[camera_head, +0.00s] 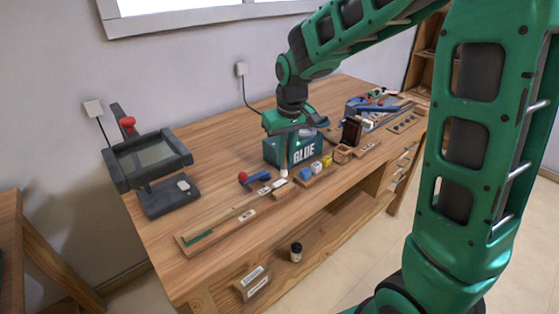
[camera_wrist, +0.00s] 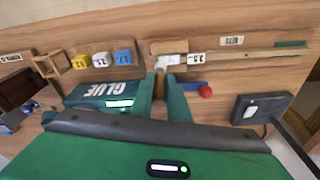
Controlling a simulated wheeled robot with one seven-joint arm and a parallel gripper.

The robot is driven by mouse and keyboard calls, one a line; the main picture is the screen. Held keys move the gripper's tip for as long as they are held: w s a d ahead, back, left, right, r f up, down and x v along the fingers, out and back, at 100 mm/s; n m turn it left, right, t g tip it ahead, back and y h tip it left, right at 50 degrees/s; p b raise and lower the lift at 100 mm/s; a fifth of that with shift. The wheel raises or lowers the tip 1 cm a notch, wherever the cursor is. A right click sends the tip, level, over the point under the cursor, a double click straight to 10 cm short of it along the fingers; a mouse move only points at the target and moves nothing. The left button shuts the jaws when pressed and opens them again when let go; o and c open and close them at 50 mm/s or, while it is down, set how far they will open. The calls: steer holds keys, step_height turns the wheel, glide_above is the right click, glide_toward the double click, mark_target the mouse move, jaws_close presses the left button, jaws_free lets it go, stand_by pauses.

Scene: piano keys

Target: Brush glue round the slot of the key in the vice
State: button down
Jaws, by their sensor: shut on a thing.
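My gripper (camera_head: 286,138) is shut on a brush, which hangs upright with its pale tip (camera_head: 284,171) low over the front of the bench. In the wrist view, the brush (camera_wrist: 160,82) stands between my two green fingers (camera_wrist: 161,92). A long wooden key (camera_head: 222,222) with a green end lies along the front left of the bench; it also shows in the wrist view (camera_wrist: 250,53). A blue tool with a red knob (camera_head: 254,178) sits just left of the brush tip. I cannot make out the slot, or clearly tell the vice.
A teal box marked GLUE (camera_head: 293,151) stands close behind the brush. Several small coloured cubes (camera_head: 317,167) are right of it. A dark framed device (camera_head: 150,162) stands at the bench's left end. The middle left of the bench (camera_head: 215,155) is clear.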

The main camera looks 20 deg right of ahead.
steer(key=shift+s+r, duration=0.1)
steer(key=shift+r, duration=3)
